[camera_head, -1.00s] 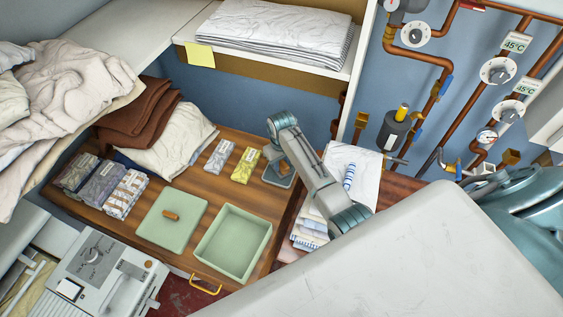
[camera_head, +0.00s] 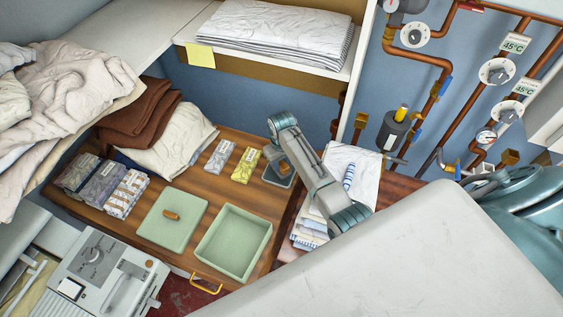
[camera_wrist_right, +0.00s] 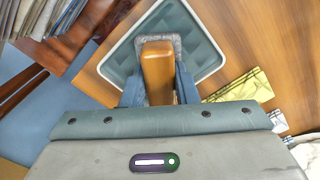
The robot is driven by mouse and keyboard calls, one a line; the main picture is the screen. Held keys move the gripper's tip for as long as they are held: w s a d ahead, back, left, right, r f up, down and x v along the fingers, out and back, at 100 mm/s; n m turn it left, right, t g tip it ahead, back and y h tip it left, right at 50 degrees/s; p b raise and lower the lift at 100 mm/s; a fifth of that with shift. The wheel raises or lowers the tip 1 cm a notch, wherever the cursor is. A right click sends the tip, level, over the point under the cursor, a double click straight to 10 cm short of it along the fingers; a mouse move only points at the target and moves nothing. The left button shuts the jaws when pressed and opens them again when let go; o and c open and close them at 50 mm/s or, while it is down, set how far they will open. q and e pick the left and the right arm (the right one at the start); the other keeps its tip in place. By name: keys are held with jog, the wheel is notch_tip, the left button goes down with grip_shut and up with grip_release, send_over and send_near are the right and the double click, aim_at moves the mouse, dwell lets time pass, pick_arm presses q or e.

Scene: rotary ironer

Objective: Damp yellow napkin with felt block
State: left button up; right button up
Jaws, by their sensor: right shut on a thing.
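The yellow napkin (camera_head: 246,165) lies folded flat on the wooden tabletop; part of it shows in the right wrist view (camera_wrist_right: 241,87). The felt block has a tan wooden grip (camera_wrist_right: 158,72) with grey felt (camera_wrist_right: 161,39) showing around its top. My right gripper (camera_head: 283,166) reaches down over a shallow blue-grey dish (camera_head: 270,178) to the right of the napkin. It is shut on the felt block, with one finger on each side of the grip. The block is over or in the dish (camera_wrist_right: 205,63); its underside is hidden. My left gripper is not in view.
A grey folded napkin (camera_head: 219,156) lies left of the yellow one. Several folded bundles (camera_head: 100,187) lie at left. Papers and striped cloths (camera_head: 345,168) lie right of the dish.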

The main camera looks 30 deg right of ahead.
jog(key=shift+s, duration=0.1)
dwell(0.3)
jog(key=shift+r, duration=3.45)
